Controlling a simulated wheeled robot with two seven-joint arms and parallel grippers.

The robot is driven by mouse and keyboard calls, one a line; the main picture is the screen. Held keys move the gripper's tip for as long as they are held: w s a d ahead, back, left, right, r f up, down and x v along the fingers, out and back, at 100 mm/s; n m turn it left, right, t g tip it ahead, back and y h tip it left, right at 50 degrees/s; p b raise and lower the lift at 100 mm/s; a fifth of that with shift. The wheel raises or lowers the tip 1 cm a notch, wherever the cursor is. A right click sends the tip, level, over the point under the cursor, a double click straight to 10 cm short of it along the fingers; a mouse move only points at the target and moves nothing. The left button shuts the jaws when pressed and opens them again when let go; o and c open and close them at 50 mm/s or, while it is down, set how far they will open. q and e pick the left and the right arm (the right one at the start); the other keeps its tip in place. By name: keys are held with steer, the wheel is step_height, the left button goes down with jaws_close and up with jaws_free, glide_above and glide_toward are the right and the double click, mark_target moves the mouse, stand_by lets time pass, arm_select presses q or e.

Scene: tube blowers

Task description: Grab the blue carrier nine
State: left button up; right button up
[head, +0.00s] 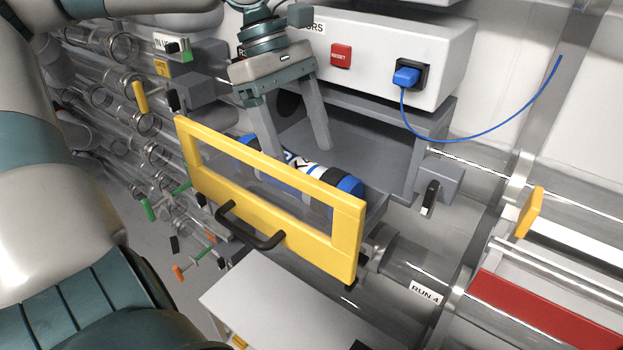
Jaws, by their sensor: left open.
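The blue carrier (349,185) is a cylinder with blue ends, dark bands and a white label with dark marks. It lies on its side in a grey open compartment, partly hidden behind the yellow-framed clear door. The number on it cannot be read. My left gripper (296,154) reaches down from the top with its two grey fingers spread. The fingertips are just above or beside the carrier's middle; whether they touch it I cannot tell. My right gripper is not in view.
The yellow-framed door (270,210) with a black handle (250,232) stands in front of the carrier. A white box with a red button (341,55) and a blue-cabled plug (406,76) is above. Clear tubes (115,95) with coloured levers fill the left. A white surface (270,305) lies below.

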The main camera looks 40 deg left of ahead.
mark_target(307, 165)
arm_select(q)
steer(key=shift+p+x, duration=0.7)
steer(key=shift+x, duration=1.3)
steer(key=shift+s, duration=0.2)
steer(key=c, duration=1.3)
